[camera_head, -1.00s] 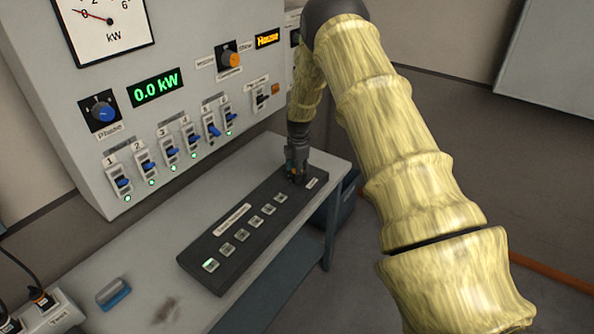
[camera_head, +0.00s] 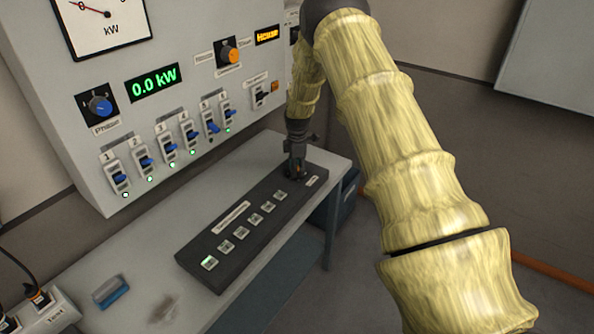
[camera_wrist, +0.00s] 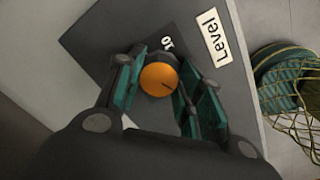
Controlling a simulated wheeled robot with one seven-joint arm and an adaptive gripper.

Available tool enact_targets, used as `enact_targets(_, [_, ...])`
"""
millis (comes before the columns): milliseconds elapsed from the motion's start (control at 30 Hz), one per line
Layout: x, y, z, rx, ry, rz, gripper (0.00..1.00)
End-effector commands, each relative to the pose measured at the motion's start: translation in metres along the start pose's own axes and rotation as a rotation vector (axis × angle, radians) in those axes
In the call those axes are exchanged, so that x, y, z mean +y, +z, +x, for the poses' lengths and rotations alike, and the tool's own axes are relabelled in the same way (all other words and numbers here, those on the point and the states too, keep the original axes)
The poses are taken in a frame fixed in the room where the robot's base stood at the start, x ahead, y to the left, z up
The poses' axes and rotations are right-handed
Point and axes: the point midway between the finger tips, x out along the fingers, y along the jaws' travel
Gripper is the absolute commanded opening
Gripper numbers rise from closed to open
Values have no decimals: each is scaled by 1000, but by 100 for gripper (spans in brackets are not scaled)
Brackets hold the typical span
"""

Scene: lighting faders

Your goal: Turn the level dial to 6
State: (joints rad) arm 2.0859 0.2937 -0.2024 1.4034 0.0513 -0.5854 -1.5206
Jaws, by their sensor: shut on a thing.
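The level dial (camera_wrist: 158,80) is an orange round knob with a dark pointer line, seen in the wrist view beside a white "Level" label (camera_wrist: 213,37) and a printed 10. Other numbers of its scale are hidden by my fingers. My gripper (camera_wrist: 157,84) has its teal-padded fingers on both sides of the dial, closed on it. In the head view my gripper (camera_head: 296,172) points down at the far end of the black console (camera_head: 190,258), and it hides the dial there.
The console carries a row of square buttons (camera_head: 254,219), the nearest lit green. A blue block (camera_head: 111,293) lies on the table.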

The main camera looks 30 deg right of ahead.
Motion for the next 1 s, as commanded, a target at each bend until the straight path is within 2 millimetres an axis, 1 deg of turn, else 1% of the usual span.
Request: enact_targets(1000, [3, -2, -1, -70, 4, 962, 13])
